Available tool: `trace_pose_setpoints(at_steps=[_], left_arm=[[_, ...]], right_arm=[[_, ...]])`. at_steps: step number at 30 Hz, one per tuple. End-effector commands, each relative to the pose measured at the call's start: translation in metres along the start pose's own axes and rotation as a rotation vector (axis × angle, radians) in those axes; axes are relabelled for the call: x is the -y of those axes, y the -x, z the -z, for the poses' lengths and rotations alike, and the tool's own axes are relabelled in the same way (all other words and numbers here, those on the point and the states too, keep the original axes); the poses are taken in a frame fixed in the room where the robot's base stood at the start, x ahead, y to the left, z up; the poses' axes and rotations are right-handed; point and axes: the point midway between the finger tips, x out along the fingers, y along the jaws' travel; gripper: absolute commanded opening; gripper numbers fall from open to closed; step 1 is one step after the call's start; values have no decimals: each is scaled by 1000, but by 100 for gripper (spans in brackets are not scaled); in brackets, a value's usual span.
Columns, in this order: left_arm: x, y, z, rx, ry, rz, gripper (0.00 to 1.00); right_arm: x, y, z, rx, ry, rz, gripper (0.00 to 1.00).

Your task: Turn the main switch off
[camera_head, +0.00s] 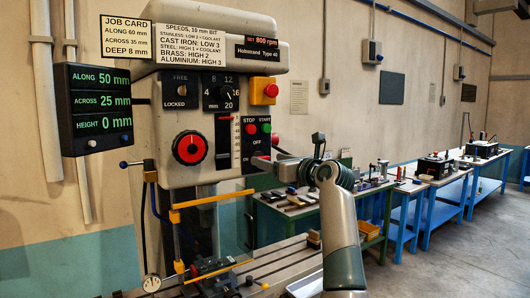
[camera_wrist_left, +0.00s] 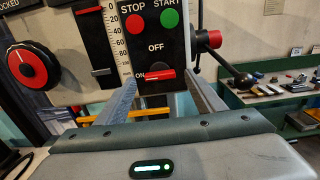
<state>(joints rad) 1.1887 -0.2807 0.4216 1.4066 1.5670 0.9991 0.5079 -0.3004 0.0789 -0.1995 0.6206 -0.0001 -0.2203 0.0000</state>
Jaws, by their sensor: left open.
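The main switch is on the black panel below the STOP and START buttons. In the left wrist view its red lever (camera_wrist_left: 156,75) lies level at the ON mark, with OFF printed above it. In the head view the switch panel (camera_head: 256,128) is partly behind my gripper, and the lever cannot be made out. My left gripper (camera_head: 262,162) is in front of the panel's lower part. In the left wrist view the open gripper (camera_wrist_left: 160,86) has one finger on each side of the lever, with nothing held. Contact cannot be told. My right gripper is not in view.
A red knob (camera_wrist_left: 214,39) and a black-ended lever (camera_wrist_left: 239,80) stick out just right of the panel. A red dial (camera_head: 190,148) is to its left. A yellow bar (camera_head: 208,200) and a vise (camera_head: 215,268) are below. Benches (camera_head: 430,184) stand at right.

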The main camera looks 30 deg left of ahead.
Motion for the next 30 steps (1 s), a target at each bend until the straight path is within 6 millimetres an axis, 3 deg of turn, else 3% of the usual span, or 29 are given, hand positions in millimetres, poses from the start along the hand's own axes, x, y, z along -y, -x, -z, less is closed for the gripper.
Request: trace_pose_setpoints(at_steps=[3, 9, 20, 25, 30], left_arm=[[0, -17, -3, -1, -3, -2, 62], [0, -33, -1, -1, -1, -1, 62], [0, -35, 0, -1, 0, 0, 62], [0, -35, 0, -1, 0, 0, 24], [0, -35, 0, -1, -1, 0, 21]], right_arm=[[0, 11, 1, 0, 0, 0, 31], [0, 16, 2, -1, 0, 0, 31], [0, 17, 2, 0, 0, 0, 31], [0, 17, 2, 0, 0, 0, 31], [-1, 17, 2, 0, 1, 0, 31]])
